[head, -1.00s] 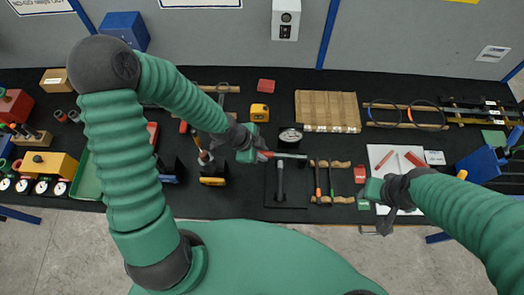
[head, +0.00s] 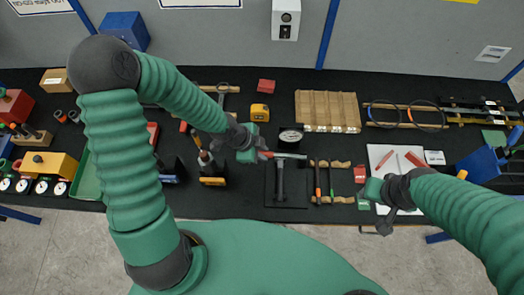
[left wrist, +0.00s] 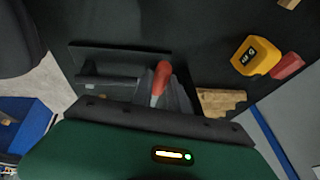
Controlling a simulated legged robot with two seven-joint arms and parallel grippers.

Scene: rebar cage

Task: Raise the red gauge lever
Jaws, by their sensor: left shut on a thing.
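The red gauge lever (head: 265,154) points left from a pale metal bar (head: 288,156) on a dark stand (head: 300,190). A round dial gauge (head: 291,136) is just behind the bar. My left gripper (head: 257,153) is at the lever's red end, shut on it. In the left wrist view the red lever (left wrist: 162,69) shows between the dark fingers, and part of it is hidden by them. My right gripper (head: 385,222) hangs over the table's front edge by a white sheet, well away from the lever. Its finger opening is too small to tell.
A yellow tape measure (head: 260,112) and a red block (head: 266,86) lie behind the lever. Hand tools on wooden rests (head: 330,164) are close on the right. Upright tools in a yellow-marked holder (head: 212,181) stand close on the left. A wooden slatted board (head: 328,110) lies behind right.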

